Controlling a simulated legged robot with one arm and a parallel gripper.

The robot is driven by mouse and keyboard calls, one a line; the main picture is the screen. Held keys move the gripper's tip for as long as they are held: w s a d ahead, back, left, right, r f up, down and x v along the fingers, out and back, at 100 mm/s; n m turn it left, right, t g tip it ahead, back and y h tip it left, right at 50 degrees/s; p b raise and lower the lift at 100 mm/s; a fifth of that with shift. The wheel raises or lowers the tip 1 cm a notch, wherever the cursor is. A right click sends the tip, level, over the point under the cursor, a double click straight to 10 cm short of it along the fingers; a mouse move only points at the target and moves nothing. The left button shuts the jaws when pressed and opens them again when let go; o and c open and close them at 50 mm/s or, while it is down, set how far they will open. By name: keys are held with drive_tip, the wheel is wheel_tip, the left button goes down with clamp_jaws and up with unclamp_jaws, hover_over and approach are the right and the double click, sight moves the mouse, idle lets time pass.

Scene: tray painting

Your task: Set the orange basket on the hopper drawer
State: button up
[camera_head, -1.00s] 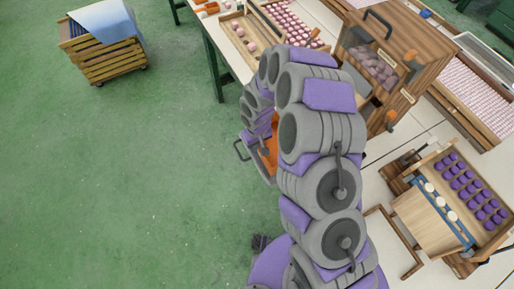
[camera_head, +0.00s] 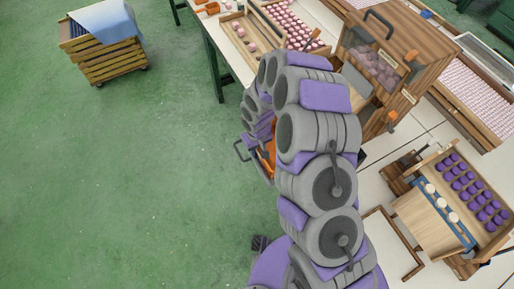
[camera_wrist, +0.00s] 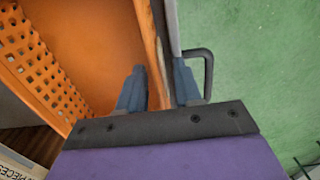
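The orange basket (camera_wrist: 95,30) fills the left of the wrist view, with a perforated wall. Only a slice of this basket (camera_head: 268,158) shows behind my arm in the head view. A black loop handle shows just outside the wall. In the head view the fingertips are hidden by my arm. The wooden hopper (camera_head: 405,80) stands on the table to the right, with pinkish pieces behind its window. My arm partly hides its lower front, and I cannot make out the drawer clearly.
A wooden tray with purple pieces (camera_head: 478,200) stands on a stand at the right. Trays of pink pieces (camera_head: 285,22) lie at the back of the table. A slatted crate with a blue cloth (camera_head: 100,55) stands far left. The green floor at left is clear.

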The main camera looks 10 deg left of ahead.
wheel_tip(320, 180, up, 12)
drive_tip(key=p, duration=0.1)
drive_tip(key=shift+p, duration=0.4)
drive_tip(key=s+d+r+m, duration=0.1)
drive_tip(key=s+d+r, duration=0.4)
drive_tip(key=d+r, duration=0.3)
drive_tip(key=s+d+r+m, duration=0.2)
drive_tip(key=s+d+r, duration=0.35)
drive_tip(key=r, duration=0.35)
drive_tip(key=s+d+r+m, duration=0.2)
drive_tip(key=s+d+r, duration=0.1)
drive_tip(key=s, duration=0.6)
drive_tip(key=s+d+r+m+g, duration=0.1)
drive_tip(key=s+d+r, duration=0.3)
drive_tip(key=s, duration=0.5)
drive_tip(key=shift+s+d+r+m+g, duration=0.2)
drive_tip(key=shift+s+d+m+g, duration=0.1)
drive_tip(key=shift+d+m, duration=0.5)
